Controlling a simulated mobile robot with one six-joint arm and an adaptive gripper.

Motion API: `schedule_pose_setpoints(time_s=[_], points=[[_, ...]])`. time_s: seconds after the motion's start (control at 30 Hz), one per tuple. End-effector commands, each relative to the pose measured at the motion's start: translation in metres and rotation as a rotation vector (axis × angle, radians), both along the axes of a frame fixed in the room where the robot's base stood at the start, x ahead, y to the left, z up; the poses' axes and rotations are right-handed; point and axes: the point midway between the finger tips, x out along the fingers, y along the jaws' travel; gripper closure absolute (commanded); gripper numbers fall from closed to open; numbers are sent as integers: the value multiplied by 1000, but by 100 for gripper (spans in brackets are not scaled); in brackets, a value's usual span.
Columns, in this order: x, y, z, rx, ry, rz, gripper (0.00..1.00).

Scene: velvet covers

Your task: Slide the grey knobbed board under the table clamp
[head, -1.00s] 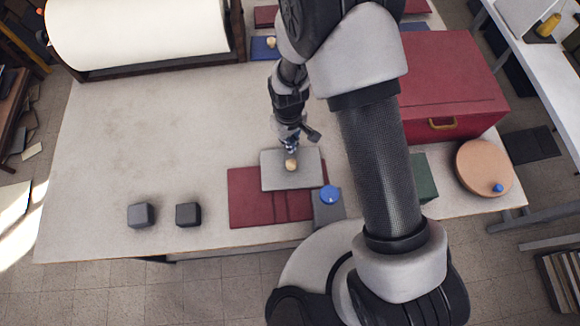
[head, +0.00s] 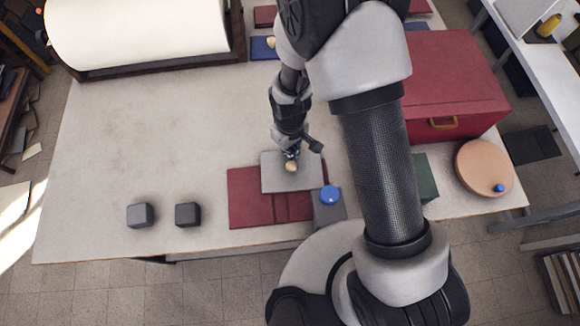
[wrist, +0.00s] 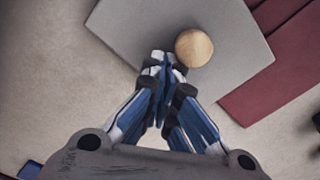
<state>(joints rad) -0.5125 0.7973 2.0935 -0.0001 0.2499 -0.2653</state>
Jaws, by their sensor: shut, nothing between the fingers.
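The grey knobbed board (head: 307,180) lies partly over a red cover (head: 249,205) near the table's front edge. Its round pale wooden knob (head: 291,167) stands on top. The table clamp, a grey block (head: 328,211) with a blue knob (head: 330,194), is at the front edge, close to the board's near right corner. My gripper (head: 292,154) is shut and empty, low over the board on the far side of the knob. In the wrist view the shut fingertips (wrist: 166,62) are right beside the knob (wrist: 194,47), over the board (wrist: 235,80); contact cannot be told.
Two dark grey cubes (head: 140,215) (head: 188,214) stand at the front left. A red box (head: 458,90) and a round tan disc (head: 484,168) are at the right. A white roll (head: 140,32) is at the back left. The table's left middle is clear.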

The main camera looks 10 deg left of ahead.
Motion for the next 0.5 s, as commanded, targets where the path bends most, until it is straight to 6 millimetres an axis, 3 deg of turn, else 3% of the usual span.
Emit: schedule_pose_setpoints(time_s=[0.5], points=[[-13,-4,-1,-1,1,0,100]])
